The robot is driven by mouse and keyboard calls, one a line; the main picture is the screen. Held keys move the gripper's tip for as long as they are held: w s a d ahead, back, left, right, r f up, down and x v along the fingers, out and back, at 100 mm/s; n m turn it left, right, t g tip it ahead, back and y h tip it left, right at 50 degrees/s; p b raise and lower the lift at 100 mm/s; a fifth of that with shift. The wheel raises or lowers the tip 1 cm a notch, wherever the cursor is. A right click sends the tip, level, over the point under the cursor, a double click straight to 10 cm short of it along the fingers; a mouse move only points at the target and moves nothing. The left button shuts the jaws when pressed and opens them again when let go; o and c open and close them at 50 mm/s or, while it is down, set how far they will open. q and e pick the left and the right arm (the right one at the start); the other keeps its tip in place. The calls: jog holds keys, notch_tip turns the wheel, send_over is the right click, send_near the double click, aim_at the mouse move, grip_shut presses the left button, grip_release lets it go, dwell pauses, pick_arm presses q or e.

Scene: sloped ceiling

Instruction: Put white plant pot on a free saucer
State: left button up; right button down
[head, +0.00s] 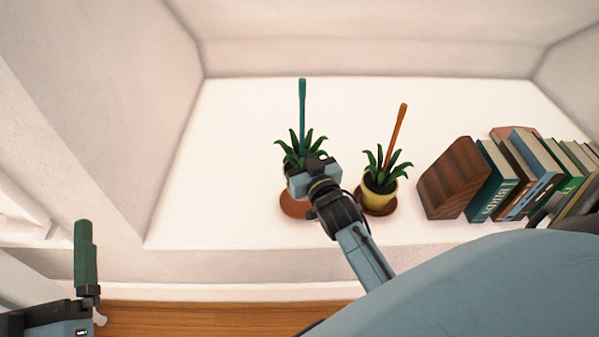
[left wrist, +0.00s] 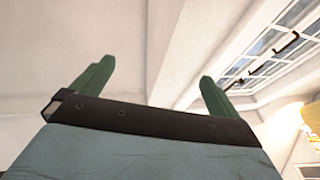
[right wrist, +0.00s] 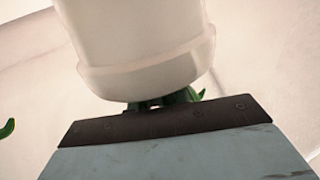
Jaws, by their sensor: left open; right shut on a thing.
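The white plant pot (right wrist: 140,40) fills the top of the right wrist view, with its rim toward my right gripper (right wrist: 170,98). In the head view its plant (head: 290,155) shows green leaves and a teal stake, while the pot is mostly hidden behind my right gripper (head: 308,172). That gripper is shut on the pot. A terracotta saucer (head: 293,206) shows just below the gripper; whether the pot touches it I cannot tell. My left gripper (left wrist: 150,88) is open and empty; in the head view it is at the lower left (head: 84,258), away from the shelf.
A yellow pot (head: 380,195) with a plant and orange stake stands on a dark red saucer (head: 376,210) close to the right. A wooden bookend (head: 450,180) and several books (head: 515,180) fill the shelf's right. The white shelf (head: 225,170) is clear on the left.

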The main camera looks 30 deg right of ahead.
jog(key=shift+f+b, duration=0.45)
jog(key=shift+f, duration=0.3)
notch_tip(320, 180, down, 2)
jog(key=shift+f+b, duration=0.2)
jog(key=shift+b, duration=0.55)
pick_arm(q)
jog(key=shift+s+a+r+t+h+b, duration=0.1)
jog(key=shift+s+r+t+h, duration=0.15)
jog(key=shift+s+r+t, duration=0.45)
jog(key=shift+s+a+r+t+h+b, duration=0.15)
jog(key=shift+s+r+t, duration=0.3)
jog(key=shift+r+t, duration=0.5)
jog(key=shift+s+a+r+t+h+b, duration=0.1)
jog(key=shift+s+r+t+h, duration=0.35)
jog(key=shift+t, duration=0.6)
pick_arm(e)
jog(key=shift+f, duration=0.5)
pick_arm(q)
jog(key=shift+s+r, duration=0.1)
jog(key=shift+s, duration=0.05)
pick_arm(e)
jog(key=shift+f, duration=0.1)
jog(key=c, duration=1.3)
grip_release()
jog(key=shift+f, duration=0.15)
